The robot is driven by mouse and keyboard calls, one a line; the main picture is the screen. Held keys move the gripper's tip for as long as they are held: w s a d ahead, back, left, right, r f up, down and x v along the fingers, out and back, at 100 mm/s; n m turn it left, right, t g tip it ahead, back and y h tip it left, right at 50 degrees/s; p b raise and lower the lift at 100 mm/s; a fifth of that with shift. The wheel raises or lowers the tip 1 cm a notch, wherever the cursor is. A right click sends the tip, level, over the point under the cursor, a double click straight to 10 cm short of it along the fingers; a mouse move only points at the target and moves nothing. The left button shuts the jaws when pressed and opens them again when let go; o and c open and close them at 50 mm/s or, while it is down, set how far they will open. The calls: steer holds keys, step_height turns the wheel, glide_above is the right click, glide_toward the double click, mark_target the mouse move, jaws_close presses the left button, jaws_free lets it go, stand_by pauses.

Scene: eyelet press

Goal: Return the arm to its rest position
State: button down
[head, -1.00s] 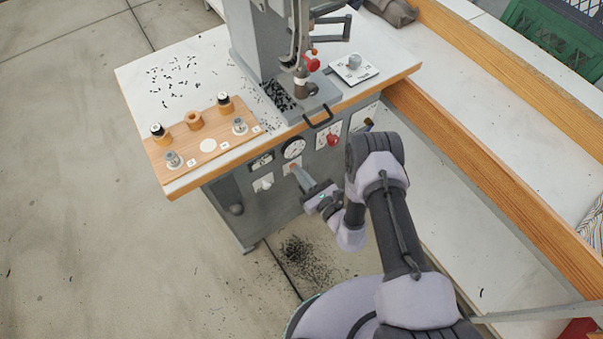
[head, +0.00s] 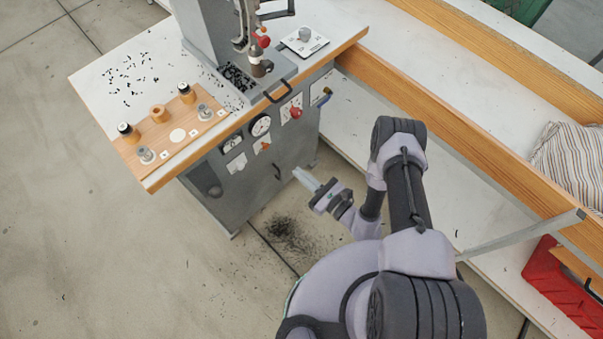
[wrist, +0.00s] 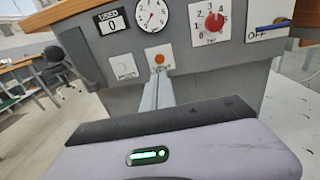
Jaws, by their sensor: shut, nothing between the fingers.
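My gripper (head: 306,180) is shut and empty in the head view. It points at the front panel of the grey eyelet press cabinet (head: 222,192), and a gap of floor shows between my arm and the cabinet. In the wrist view the shut fingers (wrist: 157,90) reach toward an orange button (wrist: 159,58) on the panel, apparently short of it. My arm is folded, with its elbow raised to the right of the gripper.
The press table (head: 100,85) carries a wooden tool board (head: 150,140) and black scraps. A gauge (head: 261,125), a red knob (head: 296,113) and a blue-handled switch (head: 322,97) line the panel. A long wood-edged bench (head: 450,124) runs along the right. Floor at left is clear.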

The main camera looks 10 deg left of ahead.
steer(key=a+r+n+g+y, duration=0.2)
steer(key=r+n+g, duration=0.4)
steer(key=r, duration=0.7)
steer(key=a+r+n+g+y, duration=0.1)
steer(key=a+r+n+g, duration=0.35)
steer(key=r, duration=0.85)
steer(key=s+d+r+n+g+h, duration=0.45)
steer(key=s+r+n, duration=0.25)
steer(key=r, duration=0.2)
steer(key=s+d+r+n+t+h, duration=0.2)
steer(key=s+d+r+t+h, duration=0.1)
steer(key=d, duration=0.5)
steer(key=s+d+r+n+t+h, duration=0.1)
steer(key=s+d+r+t+h, duration=0.3)
steer(key=d+r+t+h, duration=0.2)
steer(key=shift+s+d+r+n+t+h, duration=0.35)
steer(key=shift+d+h, duration=0.4)
steer(key=shift+d, duration=0.4)
